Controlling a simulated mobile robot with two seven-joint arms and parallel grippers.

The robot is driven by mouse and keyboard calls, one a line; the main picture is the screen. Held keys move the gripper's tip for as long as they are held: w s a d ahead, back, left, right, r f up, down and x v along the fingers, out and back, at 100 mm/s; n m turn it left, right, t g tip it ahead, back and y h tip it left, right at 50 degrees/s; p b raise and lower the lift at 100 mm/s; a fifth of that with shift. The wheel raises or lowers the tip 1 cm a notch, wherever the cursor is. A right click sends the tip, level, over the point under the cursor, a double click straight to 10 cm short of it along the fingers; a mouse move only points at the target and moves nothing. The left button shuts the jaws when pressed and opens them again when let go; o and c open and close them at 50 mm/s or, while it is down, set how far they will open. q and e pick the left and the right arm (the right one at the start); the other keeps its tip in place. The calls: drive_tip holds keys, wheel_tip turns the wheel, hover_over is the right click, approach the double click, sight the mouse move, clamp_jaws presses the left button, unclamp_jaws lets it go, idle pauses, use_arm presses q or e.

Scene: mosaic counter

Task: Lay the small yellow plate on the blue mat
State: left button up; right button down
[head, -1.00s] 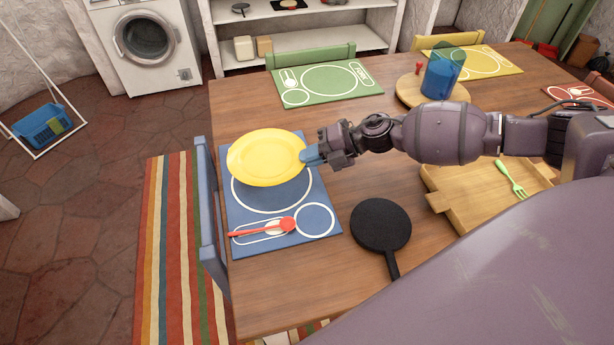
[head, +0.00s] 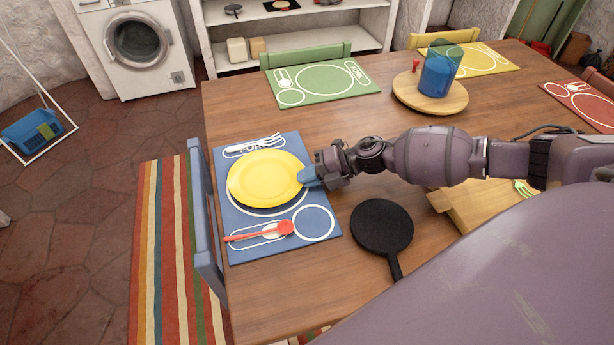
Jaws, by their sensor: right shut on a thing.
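The small yellow plate (head: 262,179) is over the middle of the blue mat (head: 229,217), covering most of the mat's large white circle outline. It looks flat and close to the mat; I cannot tell whether it touches it. My right gripper (head: 312,174) is shut on the plate's right rim, its blue fingertips at the edge. A red spoon (head: 260,232) lies on the mat in front of the plate. The mat's printed fork outline shows behind the plate. My left gripper is not in view.
A black round pan (head: 381,227) lies on the table right of the mat. A wooden board (head: 455,205) is under my right arm. A blue cup (head: 438,76) stands on a round wooden board (head: 412,98) farther back. A blue chair (head: 203,220) stands at the mat's left edge.

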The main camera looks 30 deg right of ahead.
drive_tip(key=c, duration=1.6)
unclamp_jaws()
drive_tip(key=shift+f, duration=0.1)
drive_tip(key=shift+o, duration=0.2)
drive_tip(key=p+v, duration=0.1)
drive_tip(key=v, duration=0.9)
drive_tip(key=shift+s+d+r, duration=0.15)
drive_tip(key=shift+d+r, duration=0.1)
drive_tip(key=shift+r, duration=0.05)
drive_tip(key=shift+s+d+r, duration=0.25)
drive_tip(key=shift+s+d, duration=0.05)
drive_tip(key=shift+d, duration=0.25)
